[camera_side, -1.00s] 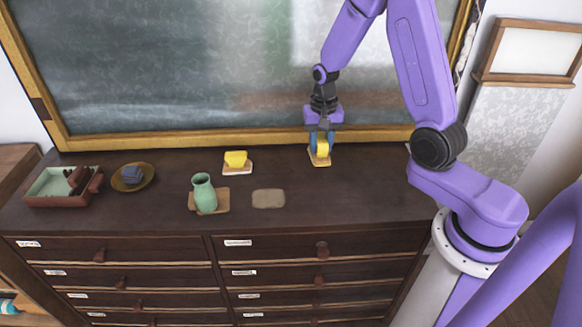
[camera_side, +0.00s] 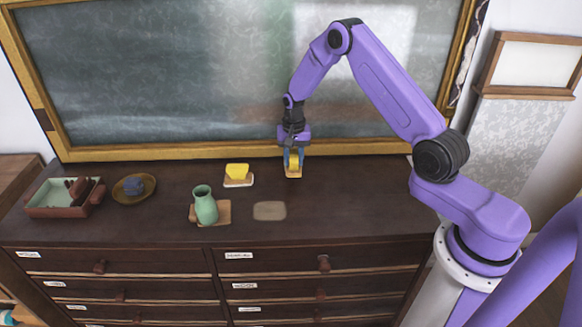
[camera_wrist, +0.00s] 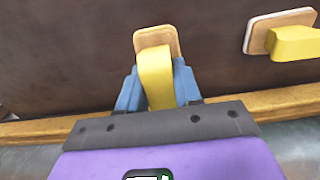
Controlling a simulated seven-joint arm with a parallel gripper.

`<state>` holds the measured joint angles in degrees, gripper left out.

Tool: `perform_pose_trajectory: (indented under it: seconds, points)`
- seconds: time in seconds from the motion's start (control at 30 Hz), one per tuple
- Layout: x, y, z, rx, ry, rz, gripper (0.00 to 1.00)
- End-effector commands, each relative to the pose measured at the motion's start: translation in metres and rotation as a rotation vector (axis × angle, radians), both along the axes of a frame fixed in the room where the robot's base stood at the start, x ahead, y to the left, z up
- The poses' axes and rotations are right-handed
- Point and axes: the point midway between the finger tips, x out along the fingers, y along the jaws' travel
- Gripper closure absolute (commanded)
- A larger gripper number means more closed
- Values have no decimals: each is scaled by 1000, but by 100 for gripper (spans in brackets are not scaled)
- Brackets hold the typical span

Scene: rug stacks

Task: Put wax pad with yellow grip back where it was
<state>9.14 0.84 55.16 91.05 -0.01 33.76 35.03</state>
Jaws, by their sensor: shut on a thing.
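The wax pad with yellow grip (camera_side: 293,173) is a small tan pad with a yellow handle. My gripper (camera_side: 293,158) is shut on its yellow grip, at the back of the dresser top near the board's frame. In the wrist view the held pad (camera_wrist: 156,42) sticks out beyond the blue fingers (camera_wrist: 158,88). I cannot tell whether its underside touches the dresser top. A second pad with a yellow grip (camera_side: 237,172) sits on a pale base to the left; it also shows in the wrist view (camera_wrist: 293,42). A flat tan patch (camera_side: 270,211) lies in front.
A green vase (camera_side: 205,206) stands on a tan square (camera_side: 223,215). A tray (camera_side: 50,208) with brown things is at far left. The dresser top (camera_side: 350,205) is clear on the right.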

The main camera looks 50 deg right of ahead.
Motion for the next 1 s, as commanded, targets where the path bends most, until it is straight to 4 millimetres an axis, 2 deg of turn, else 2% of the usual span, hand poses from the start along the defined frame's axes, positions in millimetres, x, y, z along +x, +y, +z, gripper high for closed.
perform_pose_trajectory:
  seconds: [0.27, 0.5, 0.93, 0.97, 1.0]
  points:
    - [12, -2, -14, 0, 0, 0, 100]
    - [13, -2, -43, 0, 1, 0, 100]
    - [13, -2, -48, 0, 0, 0, 100]
    - [13, -2, -49, 0, 0, 0, 63]
    - [13, -2, -48, 0, 0, 0, 50]
